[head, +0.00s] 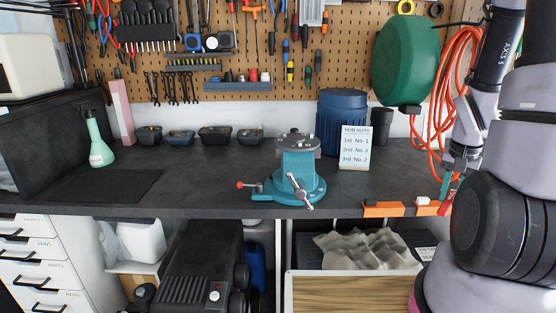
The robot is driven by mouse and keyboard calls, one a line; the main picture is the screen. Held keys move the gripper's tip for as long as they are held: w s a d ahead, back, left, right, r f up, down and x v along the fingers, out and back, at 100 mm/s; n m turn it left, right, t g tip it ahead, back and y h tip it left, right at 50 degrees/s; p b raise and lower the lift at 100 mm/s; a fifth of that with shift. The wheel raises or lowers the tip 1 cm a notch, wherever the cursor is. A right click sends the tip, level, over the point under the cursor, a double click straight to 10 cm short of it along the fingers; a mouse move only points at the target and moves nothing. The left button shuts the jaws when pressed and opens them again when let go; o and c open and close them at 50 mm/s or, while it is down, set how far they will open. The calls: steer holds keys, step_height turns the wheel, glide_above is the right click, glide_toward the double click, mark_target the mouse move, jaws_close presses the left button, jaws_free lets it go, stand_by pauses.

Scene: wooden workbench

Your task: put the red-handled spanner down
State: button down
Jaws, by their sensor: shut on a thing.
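My gripper (456,170) is at the right of the head view, pointing down above the bench's front right edge. It is shut on a slim thing that hangs below the fingers, with teal and red parts, which I take to be the red-handled spanner (446,207). Its upper part is hidden by the fingers, and it is too small to make out its jaw. I cannot tell whether its lower end touches the bench or the orange piece beside it. The dark workbench top (210,185) spreads to the left of my gripper.
A teal vise (297,185) stands mid-bench at the front. Orange pieces (383,209) sit on the front edge near my gripper. Behind are a "HUB NUTS" card (355,147), a blue drum (341,120) and several small bins (215,135).

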steer(key=w, duration=1.8)
steer(key=shift+a, duration=0.35)
steer(key=shift+w+f, duration=0.2)
steer(key=shift+f, duration=1.55)
steer(key=c, duration=0.7)
jaws_free()
steer(key=shift+f, duration=0.15)
